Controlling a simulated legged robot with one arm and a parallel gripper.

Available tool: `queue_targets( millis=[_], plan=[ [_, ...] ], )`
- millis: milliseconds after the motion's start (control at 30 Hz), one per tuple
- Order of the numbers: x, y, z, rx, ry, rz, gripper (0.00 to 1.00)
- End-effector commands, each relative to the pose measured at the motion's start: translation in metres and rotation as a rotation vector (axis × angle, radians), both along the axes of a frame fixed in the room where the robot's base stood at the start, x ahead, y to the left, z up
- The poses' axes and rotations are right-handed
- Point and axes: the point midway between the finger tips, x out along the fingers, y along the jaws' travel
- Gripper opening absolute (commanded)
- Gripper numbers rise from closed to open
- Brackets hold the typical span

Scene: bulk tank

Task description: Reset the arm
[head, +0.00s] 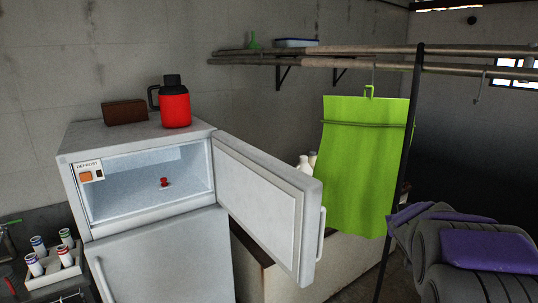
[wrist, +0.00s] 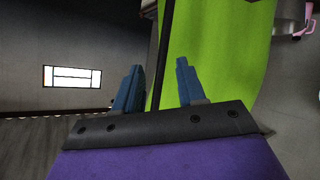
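My gripper (wrist: 158,85) shows in the wrist view with its two blue fingers spread apart and nothing between them that it holds. A dark pole and a green hanging apron (wrist: 228,45) lie beyond the fingers. In the head view, my arm is folded at the lower right, grey with purple covers, and the gripper's fingers cannot be made out there. The green apron (head: 365,165) hangs to the left of the arm.
A white fridge (head: 165,255) stands at the left with its upper door (head: 262,205) swung open. A red jug (head: 174,108) and a brown box (head: 124,112) sit on top. A rack of tubes (head: 55,272) is at the lower left. A dark upright post (head: 412,110) stands near my arm.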

Motion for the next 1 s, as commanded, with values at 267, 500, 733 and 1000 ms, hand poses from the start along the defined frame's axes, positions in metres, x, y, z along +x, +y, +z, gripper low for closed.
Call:
queue_targets(
  millis=[267, 500, 733, 1000],
  plan=[
    [-0.149, 0.064, -0.082, 0.143, 0.373, -0.127, 0.40],
    [-0.283, 0.136, -0.145, 0.281, 0.718, -0.106, 0.40],
    [-0.396, 0.196, -0.181, 0.385, 1.004, -0.021, 0.40],
    [-0.444, 0.219, -0.190, 0.426, 1.128, 0.031, 0.40]
  ],
)
